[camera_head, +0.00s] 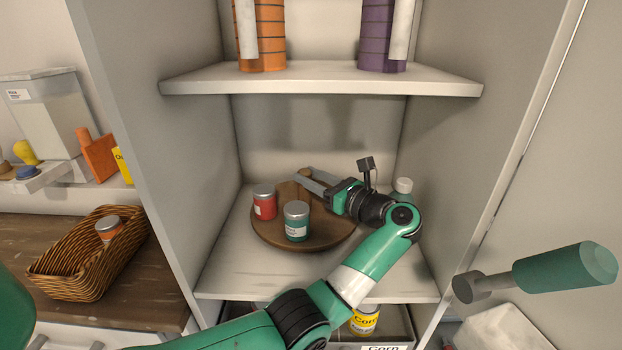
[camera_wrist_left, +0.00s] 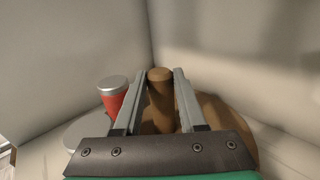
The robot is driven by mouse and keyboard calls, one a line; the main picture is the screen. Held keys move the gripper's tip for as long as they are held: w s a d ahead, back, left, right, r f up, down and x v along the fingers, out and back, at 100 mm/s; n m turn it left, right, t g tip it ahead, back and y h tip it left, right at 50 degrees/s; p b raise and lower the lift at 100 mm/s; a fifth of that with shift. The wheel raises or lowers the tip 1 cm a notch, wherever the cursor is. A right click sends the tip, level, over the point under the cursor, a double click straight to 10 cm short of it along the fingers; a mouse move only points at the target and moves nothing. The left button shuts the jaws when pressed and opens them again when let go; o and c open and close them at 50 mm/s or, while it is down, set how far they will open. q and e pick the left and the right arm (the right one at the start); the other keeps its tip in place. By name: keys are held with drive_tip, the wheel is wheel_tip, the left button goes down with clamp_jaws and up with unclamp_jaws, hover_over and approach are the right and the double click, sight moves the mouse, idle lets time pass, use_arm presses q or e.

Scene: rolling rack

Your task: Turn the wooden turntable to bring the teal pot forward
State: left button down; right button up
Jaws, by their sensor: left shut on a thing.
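The round wooden turntable (camera_head: 325,236) sits on the middle shelf of the cabinet. The teal pot (camera_head: 297,230), with a grey lid and a pale label, stands at its front. A red pot (camera_head: 264,205) stands on its left side and also shows in the left wrist view (camera_wrist_left: 113,98). My left gripper (camera_head: 307,176) reaches in from the right over the turntable's back. It is shut on the upright wooden peg (camera_wrist_left: 160,107), which stands between its fingers. The arm hides the turntable's back right part. My right gripper is not in view.
The upper shelf (camera_head: 320,82) is above, and side walls close in the bay. A yellow can (camera_head: 365,320) is below. A wicker basket (camera_head: 85,265) is outside on the left.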

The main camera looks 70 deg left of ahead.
use_arm(q)
drive_tip(key=shift+c, duration=2.4)
unclamp_jaws()
drive_tip(key=s+d+r+p, duration=0.3)
drive_tip(key=s+d+r, duration=0.5)
drive_tip(key=d+r, duration=0.3)
wheel_tip(320, 180, up, 2)
drive_tip(key=shift+s+d, duration=0.15)
drive_tip(key=shift+s, duration=0.05)
